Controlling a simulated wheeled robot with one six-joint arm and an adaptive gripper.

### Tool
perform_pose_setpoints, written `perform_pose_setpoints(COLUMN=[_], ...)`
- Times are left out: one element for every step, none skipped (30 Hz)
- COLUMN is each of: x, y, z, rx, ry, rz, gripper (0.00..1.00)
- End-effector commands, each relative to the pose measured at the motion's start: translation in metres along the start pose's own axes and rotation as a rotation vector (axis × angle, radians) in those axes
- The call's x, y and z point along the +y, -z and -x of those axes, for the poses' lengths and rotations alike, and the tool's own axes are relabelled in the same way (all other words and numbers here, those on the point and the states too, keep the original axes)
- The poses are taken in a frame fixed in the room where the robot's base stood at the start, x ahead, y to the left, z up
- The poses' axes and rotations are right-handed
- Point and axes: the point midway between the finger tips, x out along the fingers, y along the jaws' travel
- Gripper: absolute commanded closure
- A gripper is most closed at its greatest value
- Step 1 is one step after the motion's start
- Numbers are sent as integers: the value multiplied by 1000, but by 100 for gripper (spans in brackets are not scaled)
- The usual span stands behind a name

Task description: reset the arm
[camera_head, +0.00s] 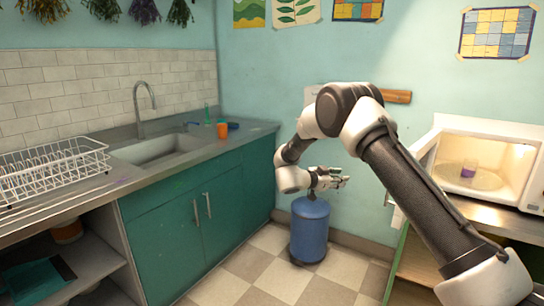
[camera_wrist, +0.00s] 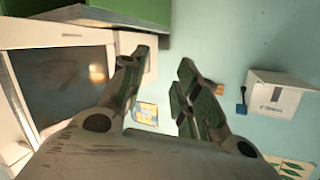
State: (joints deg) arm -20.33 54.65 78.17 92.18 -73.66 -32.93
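My gripper (camera_head: 338,182) is in front of the teal wall, between the counter and the microwave, above a blue cylinder. It points to the right in the head view. In the wrist view my gripper's two fingers (camera_wrist: 158,85) stand apart with a clear gap. Only the wall and a small pale patterned sheet show between them. The gripper holds nothing. My arm bends up and over from the lower right.
A blue cylinder (camera_head: 310,232) stands on the floor. A lit microwave (camera_head: 520,135) at right holds a purple cup (camera_head: 469,168). The tiled floor in front is clear.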

Motion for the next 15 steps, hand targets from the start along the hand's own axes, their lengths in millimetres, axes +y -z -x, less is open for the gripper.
perform_pose_setpoints(x=[-20, -33, -47, -56, -63, -69, -70, -68, -62, -53, -41, -21, -2, 17, 45], y=[-8, -13, -18, -21, -22, -22, -20, -18, -12, -7, 0, 10, 19, 28, 42], z=[1, 4, 11, 18, 27, 41, 54, 67, 85, 99, 113, 132, 143, 154, 167], rx=[-79, -136, -217, -280, -345, -433, -500, -569, -660, -728, -796, -882, -941, -996, -1062], ry=[128, 210, 312, 385, 453, 539, 598, 652, 718, 760, 796, 835, 854, 868, 879], rz=[2, 6, 16, 28, 43, 70, 94, 123, 168, 208, 252, 315, 366, 416, 484], gripper=[69, 69, 69, 69, 69, 69, 69, 69, 69, 69, 69, 69, 69, 69, 69])
